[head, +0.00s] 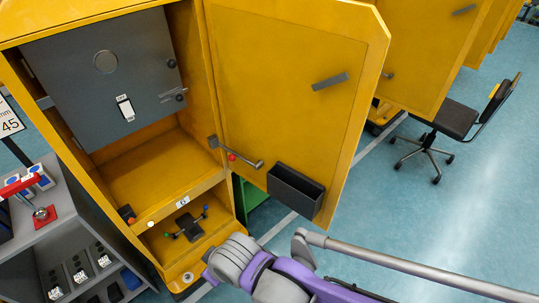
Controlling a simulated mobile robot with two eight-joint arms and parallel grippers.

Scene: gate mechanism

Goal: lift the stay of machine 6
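A yellow machine cabinet (150,165) stands open at the left, with its yellow door (285,75) swung out to the right. No number 6 is readable on the machine. A purple and grey arm of mine (272,274) comes in at the bottom, below and apart from the bar. I see no fingertips of either gripper.
The door carries a dark open box (295,191) low down and a grey handle (330,81). A grey shelf unit (60,235) with a red-handled device stands at the left. A grey tube (420,268) crosses the lower right. A chair (450,120) stands on open blue floor.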

